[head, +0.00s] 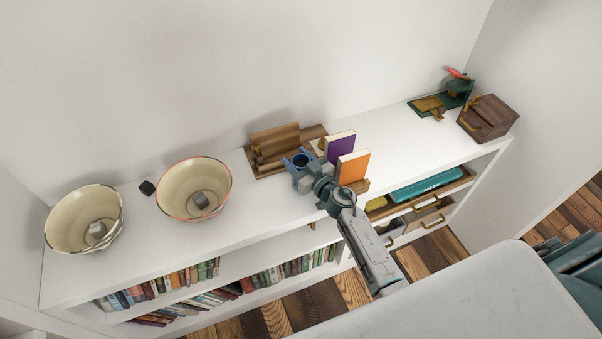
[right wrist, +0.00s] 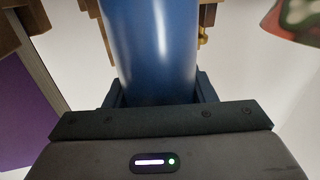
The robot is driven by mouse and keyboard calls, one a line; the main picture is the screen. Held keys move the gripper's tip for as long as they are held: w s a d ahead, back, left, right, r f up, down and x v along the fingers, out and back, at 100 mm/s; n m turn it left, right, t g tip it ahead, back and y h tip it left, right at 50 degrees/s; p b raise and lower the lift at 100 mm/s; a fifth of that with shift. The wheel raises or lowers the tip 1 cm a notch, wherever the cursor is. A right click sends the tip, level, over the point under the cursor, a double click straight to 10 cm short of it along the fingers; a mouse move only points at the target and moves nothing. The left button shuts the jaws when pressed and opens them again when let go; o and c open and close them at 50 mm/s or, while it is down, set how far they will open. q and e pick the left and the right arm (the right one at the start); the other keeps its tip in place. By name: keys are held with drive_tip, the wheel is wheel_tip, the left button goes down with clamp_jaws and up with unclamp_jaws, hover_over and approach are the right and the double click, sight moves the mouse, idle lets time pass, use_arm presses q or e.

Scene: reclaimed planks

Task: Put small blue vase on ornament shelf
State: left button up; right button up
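The small blue vase (head: 301,160) shows from above as a blue rim around a dark opening, at the middle of the long white shelf top. My right gripper (head: 300,170) is around it; in the right wrist view the blue vase (right wrist: 155,50) fills the space between the fingers, which appear to touch both sides. Its base is hidden, so I cannot tell whether it rests on anything. A brown wooden stand with a raised back (head: 275,137), possibly the ornament shelf, is directly behind the vase. My left gripper is not in view.
A purple book (head: 340,146) and an orange book (head: 353,167) stand just right of the gripper. Two cream bowls (head: 84,220) (head: 194,190) and a small black cube (head: 147,188) are left. A wooden box (head: 487,118) is far right. White top between books and box is clear.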

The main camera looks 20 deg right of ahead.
drive_tip(key=c, duration=0.5)
drive_tip(key=shift+o, duration=0.2)
drive_tip(key=shift+r, duration=0.1)
wheel_tip(320, 180, up, 18)
drive_tip(key=p, duration=1.3)
